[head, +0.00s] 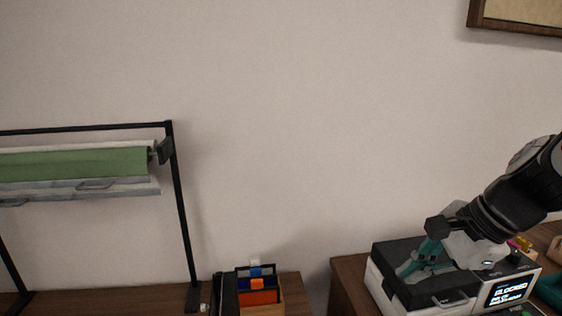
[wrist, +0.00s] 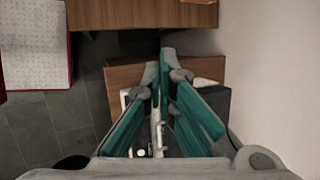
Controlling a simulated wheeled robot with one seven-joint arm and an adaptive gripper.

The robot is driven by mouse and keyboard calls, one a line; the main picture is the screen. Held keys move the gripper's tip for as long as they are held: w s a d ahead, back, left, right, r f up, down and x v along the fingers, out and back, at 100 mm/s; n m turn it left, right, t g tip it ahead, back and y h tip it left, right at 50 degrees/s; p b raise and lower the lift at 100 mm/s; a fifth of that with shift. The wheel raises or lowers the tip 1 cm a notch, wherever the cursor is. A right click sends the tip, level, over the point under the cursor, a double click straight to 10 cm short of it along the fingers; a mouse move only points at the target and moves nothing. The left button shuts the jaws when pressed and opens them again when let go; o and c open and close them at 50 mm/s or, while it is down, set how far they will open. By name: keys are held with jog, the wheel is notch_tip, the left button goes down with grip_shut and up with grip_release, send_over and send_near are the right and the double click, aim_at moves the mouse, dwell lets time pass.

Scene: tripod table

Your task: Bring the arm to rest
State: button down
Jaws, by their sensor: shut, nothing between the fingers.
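My gripper (head: 405,270) has teal fingers and comes in from the right in the head view, angled down to the left. It appears in front of or over the black top of a white device (head: 375,289). I cannot tell whether it touches that top. In the wrist view the gripper's teal fingers (wrist: 165,68) converge at their tips, shut with nothing between them. The device shows partly behind the fingers in the wrist view, and they hide much of it.
The device's lit display (head: 508,291) seems to read "BLOCKED". A wooden box (head: 276,297) with coloured items stands at lower centre. A black frame (head: 180,220) holding a green roll (head: 75,164) stands left. A picture frame (head: 520,30) hangs upper right. The wall between is bare.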

jog(key=s+a+r+n+h, duration=0.1)
jog(key=s+a+n+h, duration=0.1)
jog(key=s+n, duration=0.5)
jog(key=s+a+r+n+h, duration=0.1)
jog(key=s+r+n+h, duration=0.1)
jog(key=s+n, duration=0.5)
jog(key=shift+a+r+n, duration=0.3)
jog(key=shift+a+n, duration=0.05)
jog(key=shift+n, duration=0.85)
jog(key=shift+s, duration=0.1)
